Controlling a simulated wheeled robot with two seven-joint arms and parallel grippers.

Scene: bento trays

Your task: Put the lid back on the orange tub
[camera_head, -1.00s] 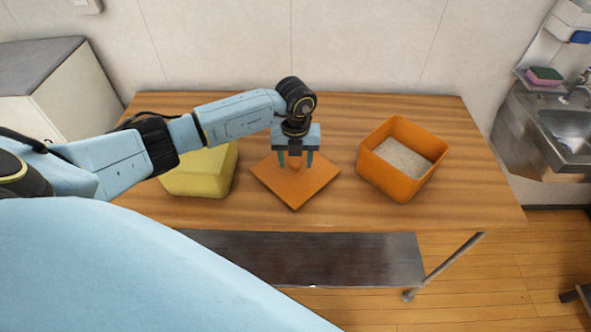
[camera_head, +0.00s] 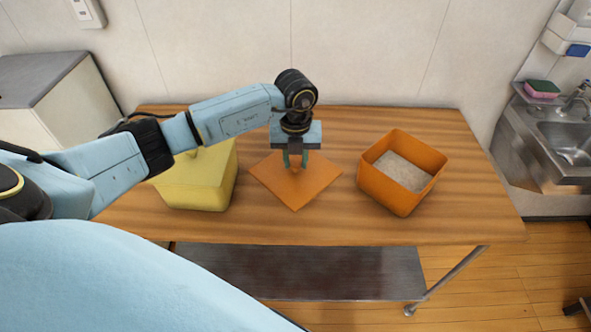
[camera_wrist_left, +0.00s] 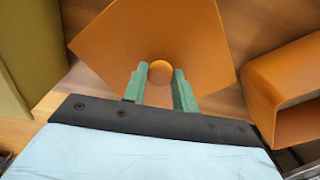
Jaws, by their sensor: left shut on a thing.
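The orange lid (camera_head: 297,192) is a flat square with a round knob, lying on the table in the middle, or very close to its surface. It also shows in the left wrist view (camera_wrist_left: 150,40). My left gripper (camera_head: 295,163) is above the lid and shut on its knob (camera_wrist_left: 161,71), with a green finger on each side. The orange tub (camera_head: 392,192) stands open to the right of the lid, with pale grainy contents (camera_head: 403,170) inside. The tub's edge shows at the right of the left wrist view (camera_wrist_left: 280,80). My right gripper is not in view.
A yellow tub (camera_head: 198,185) with a lid on it stands left of the orange lid, partly behind my left arm. The wooden table (camera_head: 335,222) is bare between the lid and the orange tub. A sink (camera_head: 567,140) is beyond the table at right.

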